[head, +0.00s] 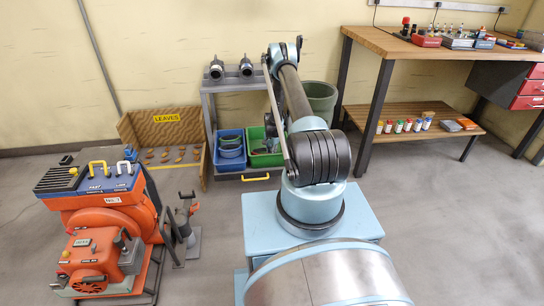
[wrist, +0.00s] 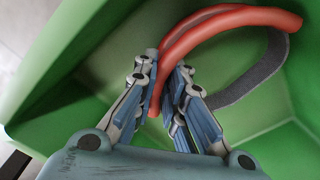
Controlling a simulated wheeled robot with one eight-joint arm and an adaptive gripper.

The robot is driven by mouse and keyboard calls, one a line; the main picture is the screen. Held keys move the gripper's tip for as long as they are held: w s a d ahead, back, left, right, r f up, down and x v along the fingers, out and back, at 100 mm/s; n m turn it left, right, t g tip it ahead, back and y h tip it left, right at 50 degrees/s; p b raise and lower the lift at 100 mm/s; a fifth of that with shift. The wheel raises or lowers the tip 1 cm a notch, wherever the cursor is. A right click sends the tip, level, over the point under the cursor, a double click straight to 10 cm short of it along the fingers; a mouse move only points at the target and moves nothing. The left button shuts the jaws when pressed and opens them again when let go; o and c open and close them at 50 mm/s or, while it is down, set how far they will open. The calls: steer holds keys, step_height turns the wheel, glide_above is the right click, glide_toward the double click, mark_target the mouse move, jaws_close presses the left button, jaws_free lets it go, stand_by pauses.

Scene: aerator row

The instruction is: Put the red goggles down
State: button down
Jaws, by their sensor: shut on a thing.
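The red goggles (wrist: 222,22) show in the wrist view as a curved red frame with a dark grey strap (wrist: 258,82) looping off to the right. My gripper (wrist: 167,68) is shut on the near end of the red frame, which passes between its fingers. The goggles and fingers are over or inside a green bin (wrist: 50,65); I cannot tell whether the goggles touch its floor. In the head view the green bin (head: 257,160) stands low behind my arm. My gripper and the goggles cannot be made out clearly there.
A blue bin (head: 230,165) with items stands left of the green one, under a grey stand (head: 228,84). A cardboard "LEAVES" enclosure (head: 140,135) and an orange machine (head: 100,225) are further left. A workbench (head: 390,48) stands right. The right floor is clear.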

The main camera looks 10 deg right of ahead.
steer(key=shift+f, duration=0.1)
steer(key=c, duration=1.7)
jaws_free()
steer(key=shift+o, duration=0.2)
steer(key=s+r+n, duration=0.1)
steer(key=s+r, duration=0.2)
steer(key=r, duration=1.5)
steer(key=s+r+n, duration=0.2)
steer(key=s+r, duration=0.1)
steer(key=r, duration=1.5)
steer(key=s+r+n+t, duration=0.1)
steer(key=s+r+n, duration=0.1)
steer(key=s+r, duration=1.25)
steer(key=s+r+n, duration=0.1)
steer(key=s+r, duration=0.2)
steer(key=s, duration=0.6)
steer(key=s+r+n, duration=0.2)
steer(key=s+r, duration=0.2)
steer(key=s, duration=0.5)
steer(key=s+f+n, duration=0.1)
steer(key=s+f, duration=0.2)
steer(key=s, duration=0.6)
steer(key=s+d+f+n+t, duration=0.1)
steer(key=s+f, duration=0.2)
steer(key=s, duration=0.6)
steer(key=shift+f+n, duration=0.3)
steer(key=shift+f, duration=0.05)
